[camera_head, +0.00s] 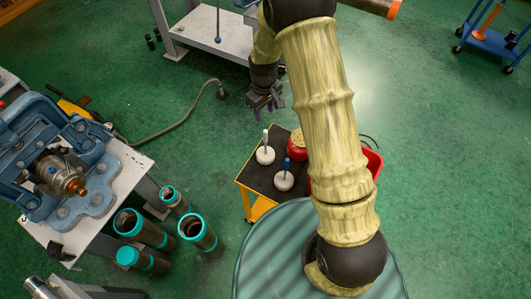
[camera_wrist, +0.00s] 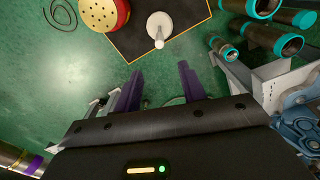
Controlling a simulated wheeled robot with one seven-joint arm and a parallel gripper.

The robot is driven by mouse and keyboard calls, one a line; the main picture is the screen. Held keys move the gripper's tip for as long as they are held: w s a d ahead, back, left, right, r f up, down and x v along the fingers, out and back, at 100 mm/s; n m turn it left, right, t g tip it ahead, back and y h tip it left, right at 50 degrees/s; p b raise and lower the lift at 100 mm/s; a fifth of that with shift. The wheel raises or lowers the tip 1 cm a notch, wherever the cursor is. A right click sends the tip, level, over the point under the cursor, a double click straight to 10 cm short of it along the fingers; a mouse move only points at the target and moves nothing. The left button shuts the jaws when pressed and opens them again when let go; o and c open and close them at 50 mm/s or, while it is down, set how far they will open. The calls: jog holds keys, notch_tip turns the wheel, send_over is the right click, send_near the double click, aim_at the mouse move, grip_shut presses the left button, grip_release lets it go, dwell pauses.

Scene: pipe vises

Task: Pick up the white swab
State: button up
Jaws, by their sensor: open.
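The white swab (camera_head: 265,149) has an upright white handle in a round white base. It stands near the far left part of a small cart's dark top (camera_head: 258,178). In the wrist view the white swab (camera_wrist: 159,27) is near the top centre, beyond the fingertips. My gripper (camera_head: 264,110) is open and empty, with purple fingers, above and behind the cart in the head view. In the wrist view my gripper (camera_wrist: 160,75) has its fingers spread, apart from the swab. A similar swab with a blue handle (camera_head: 284,178) stands in front of the white one.
A red round can (camera_head: 297,145) stands beside the swabs, partly hidden by my arm. A red bin (camera_head: 373,165) is at the cart's right. Several teal-rimmed pipes (camera_head: 197,230) and a blue vise bench (camera_head: 92,170) are left.

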aim_at(265, 131)
notch_tip(265, 131, down, 9)
jog(key=p, duration=0.2)
jog(key=shift+r+p, duration=0.15)
jog(key=shift+p, duration=0.2)
jog(key=shift+s+d+f+p, duration=0.1)
jog(key=shift+s+f+p, duration=0.1)
jog(key=shift+f+p, duration=0.45)
jog(key=shift+s+f+p, duration=0.1)
jog(key=shift+f+p, duration=0.85)
jog(key=shift+f, duration=1)
jog(key=shift+d, duration=0.1)
grip_shut()
